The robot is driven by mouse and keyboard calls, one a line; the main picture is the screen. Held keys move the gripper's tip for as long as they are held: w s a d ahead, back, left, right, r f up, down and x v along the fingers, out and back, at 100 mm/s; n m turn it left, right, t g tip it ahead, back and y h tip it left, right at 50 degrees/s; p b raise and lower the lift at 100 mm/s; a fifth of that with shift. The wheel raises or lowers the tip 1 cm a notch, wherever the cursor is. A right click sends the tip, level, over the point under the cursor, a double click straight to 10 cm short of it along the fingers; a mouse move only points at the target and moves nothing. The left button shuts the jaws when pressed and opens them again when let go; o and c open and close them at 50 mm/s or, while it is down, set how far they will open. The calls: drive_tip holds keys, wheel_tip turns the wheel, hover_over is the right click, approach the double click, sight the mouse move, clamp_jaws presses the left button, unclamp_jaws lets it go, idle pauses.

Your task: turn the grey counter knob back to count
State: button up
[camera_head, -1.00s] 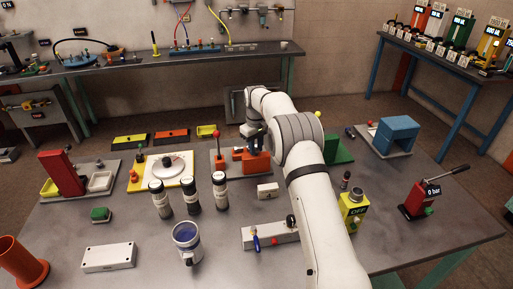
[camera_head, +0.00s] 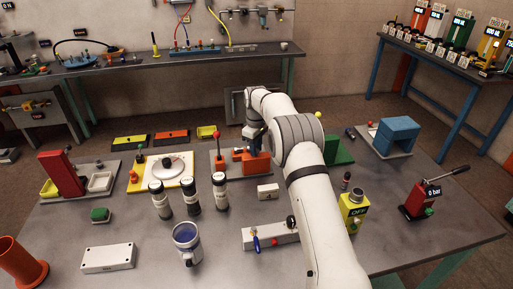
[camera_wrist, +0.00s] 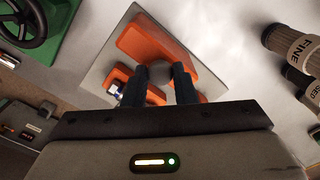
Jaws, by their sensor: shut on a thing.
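The grey counter knob (camera_wrist: 160,73) is a round grey piece between my fingertips in the wrist view. It sits by an orange block (camera_wrist: 155,42), and a second orange part (camera_wrist: 128,84) with a small bright display is beside it. The same orange unit (camera_head: 256,163) stands on a grey plate at the middle of the bench in the head view. My gripper (camera_wrist: 160,78) is shut on the knob, one dark finger on each side. In the head view my gripper is above the orange unit, and the knob is hidden there. I cannot read the knob's setting.
A red-tipped lever (camera_head: 214,147) rises at the left of the unit. A white box (camera_head: 268,191) lies in front.

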drive_tip(key=o, duration=1)
drive_tip(key=shift+r, duration=0.15)
wheel_tip(320, 180, up, 8)
drive_tip(key=shift+f+b, duration=0.2)
drive_tip(key=shift+b, duration=0.4)
